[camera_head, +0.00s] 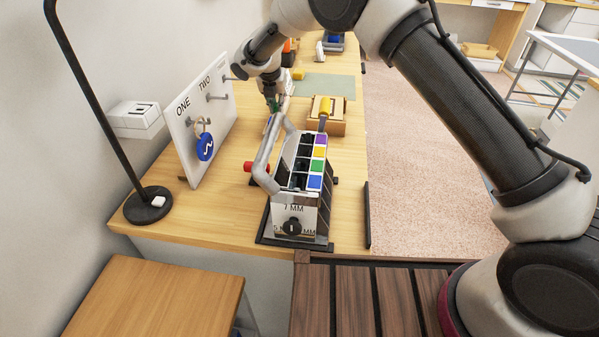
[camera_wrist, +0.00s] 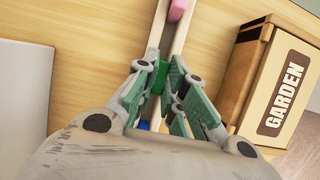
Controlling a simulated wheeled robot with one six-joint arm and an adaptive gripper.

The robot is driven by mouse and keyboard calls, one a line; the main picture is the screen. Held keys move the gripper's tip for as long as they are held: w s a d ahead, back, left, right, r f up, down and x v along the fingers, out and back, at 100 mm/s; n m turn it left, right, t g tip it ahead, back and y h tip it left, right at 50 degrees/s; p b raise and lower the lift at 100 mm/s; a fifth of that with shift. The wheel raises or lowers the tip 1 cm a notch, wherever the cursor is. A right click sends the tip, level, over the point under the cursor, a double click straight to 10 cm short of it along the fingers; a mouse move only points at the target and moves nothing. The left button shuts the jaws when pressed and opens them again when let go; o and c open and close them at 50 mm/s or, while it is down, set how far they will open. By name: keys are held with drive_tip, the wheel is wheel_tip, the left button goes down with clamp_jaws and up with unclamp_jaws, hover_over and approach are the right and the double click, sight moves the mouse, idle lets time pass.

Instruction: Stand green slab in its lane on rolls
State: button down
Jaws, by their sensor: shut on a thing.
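My gripper (camera_head: 270,92) is over the table, beyond the grey handrail-like tube of the lane rack. In the wrist view my gripper (camera_wrist: 159,72) is shut on the green slab (camera_wrist: 160,80), of which only a small bright green part shows between the fingers. The green slab also shows as a small patch below my gripper in the head view (camera_head: 273,105). The lane rack (camera_head: 295,205) stands near the table's front edge, with purple, yellow, green and blue squares in a row along its top. The green square (camera_head: 318,165) lies between yellow and blue. The rolls are not clear.
A white board (camera_head: 207,120) marked ONE and TWO holds a blue tag (camera_head: 205,148) left of the rack. A black lamp base (camera_head: 148,205) is at the front left. A brown GARDEN box (camera_wrist: 268,80) is right of my gripper. Pale rails (camera_wrist: 182,30) and a pink piece (camera_wrist: 179,8) lie ahead.

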drive_tip(key=shift+r, duration=0.1)
wheel_tip(320, 180, up, 7)
drive_tip(key=shift+f, duration=0.1)
idle(0.4)
